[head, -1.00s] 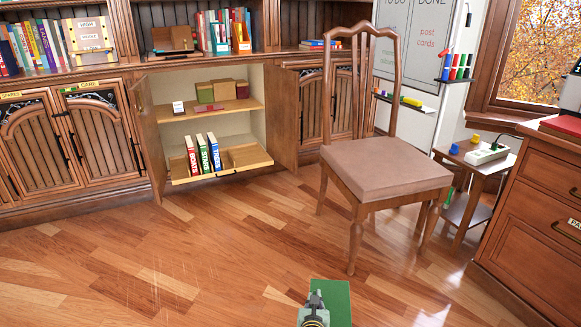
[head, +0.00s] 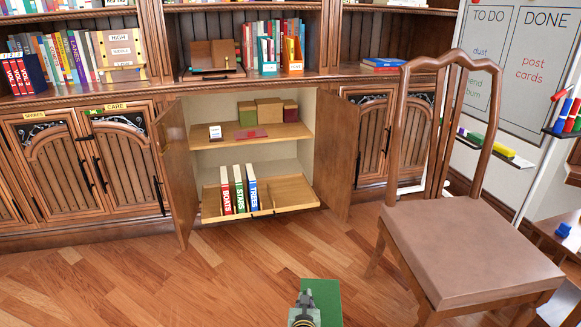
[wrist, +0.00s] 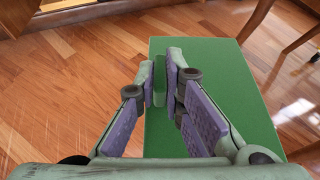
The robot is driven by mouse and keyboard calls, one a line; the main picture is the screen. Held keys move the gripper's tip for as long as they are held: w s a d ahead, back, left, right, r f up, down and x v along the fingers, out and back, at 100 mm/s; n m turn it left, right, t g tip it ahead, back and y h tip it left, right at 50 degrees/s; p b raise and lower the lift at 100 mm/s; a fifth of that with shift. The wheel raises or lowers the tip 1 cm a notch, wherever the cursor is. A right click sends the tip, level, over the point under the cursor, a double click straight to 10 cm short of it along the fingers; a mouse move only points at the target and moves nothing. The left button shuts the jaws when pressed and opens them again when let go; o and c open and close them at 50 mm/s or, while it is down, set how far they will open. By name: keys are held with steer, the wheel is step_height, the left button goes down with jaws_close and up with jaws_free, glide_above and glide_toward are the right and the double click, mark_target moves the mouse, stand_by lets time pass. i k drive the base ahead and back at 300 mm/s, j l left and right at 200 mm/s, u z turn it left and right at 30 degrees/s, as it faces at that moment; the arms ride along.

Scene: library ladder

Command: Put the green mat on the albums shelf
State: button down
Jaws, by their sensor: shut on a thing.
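My gripper (head: 304,305) is shut on the green mat (head: 326,298) at the bottom of the head view. In the wrist view the fingertips (wrist: 161,84) pinch a narrow upright green part, and the flat green mat (wrist: 235,85) spreads out to the right above the wood floor. The open cabinet ahead has two shelves. The lower shelf (head: 289,190) holds three upright albums (head: 239,189) reading BOATS, STARS and TREES on its left half; its right half is bare. The upper shelf (head: 294,131) holds small boxes, a white card and a flat red item.
A wooden chair (head: 470,235) stands close on the right. The cabinet doors are swung open: the left door (head: 174,170) and the right door (head: 336,155) flank the shelves. The floor (head: 235,265) between me and the cabinet is clear.

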mark_target(289, 132)
steer(key=i+l+u, duration=0.1)
steer(key=i+u, duration=0.15)
steer(key=i, duration=0.35)
steer(key=i+l+u, duration=0.2)
steer(key=i, duration=0.35)
